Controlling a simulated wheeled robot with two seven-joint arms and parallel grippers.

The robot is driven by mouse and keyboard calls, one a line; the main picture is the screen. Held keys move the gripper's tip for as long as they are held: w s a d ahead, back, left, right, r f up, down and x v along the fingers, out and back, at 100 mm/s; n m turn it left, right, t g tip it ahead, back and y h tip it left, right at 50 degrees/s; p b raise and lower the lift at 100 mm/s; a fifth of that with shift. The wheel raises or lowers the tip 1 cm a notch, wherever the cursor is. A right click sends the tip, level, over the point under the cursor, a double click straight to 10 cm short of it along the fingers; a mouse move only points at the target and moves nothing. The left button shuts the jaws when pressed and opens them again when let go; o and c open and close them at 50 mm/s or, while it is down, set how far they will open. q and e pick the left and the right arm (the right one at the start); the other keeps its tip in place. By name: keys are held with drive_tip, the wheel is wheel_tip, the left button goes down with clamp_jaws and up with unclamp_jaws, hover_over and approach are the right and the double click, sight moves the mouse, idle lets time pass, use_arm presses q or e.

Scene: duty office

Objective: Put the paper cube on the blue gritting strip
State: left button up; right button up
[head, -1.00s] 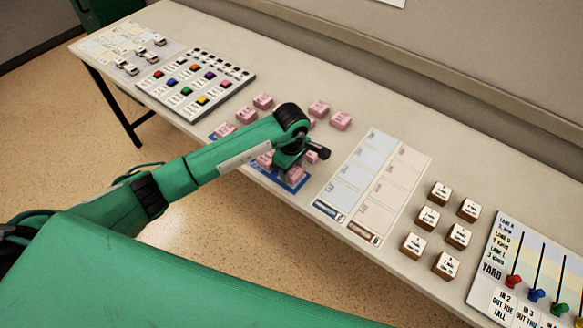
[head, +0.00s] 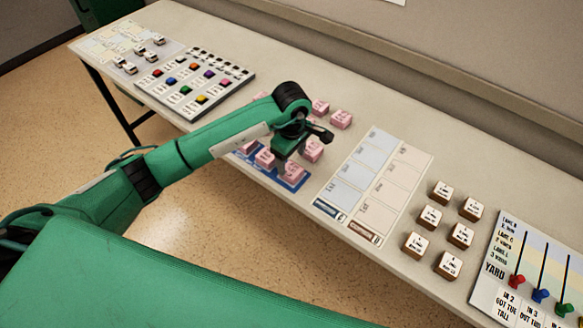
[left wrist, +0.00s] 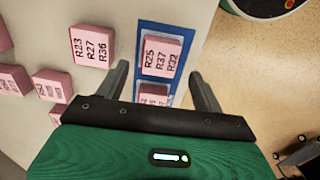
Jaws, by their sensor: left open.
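The blue gritting strip (head: 281,181) lies along the table's near edge, partly hidden by my left arm; a bare end of it shows in the left wrist view (left wrist: 166,27). One pink paper cube (head: 292,172), marked R25 R37 R32 in the left wrist view (left wrist: 162,55), sits on the strip near that end. A second pink cube (left wrist: 152,93) is on the strip behind it, partly hidden by my gripper. My left gripper (left wrist: 158,72) is open above the strip, with nothing held between its fingers. My right gripper is not in view.
Other pink cubes stand behind the strip, one marked R23 R27 R36 (left wrist: 91,45). A card with pale blue and beige columns (head: 372,187) lies to the right, then several white-topped brown blocks (head: 460,235). A board with coloured pegs (head: 196,83) is left.

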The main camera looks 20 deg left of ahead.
sight(292, 170)
use_arm(q)
wheel_tip(292, 170, up, 7)
drive_tip(key=b, duration=0.1)
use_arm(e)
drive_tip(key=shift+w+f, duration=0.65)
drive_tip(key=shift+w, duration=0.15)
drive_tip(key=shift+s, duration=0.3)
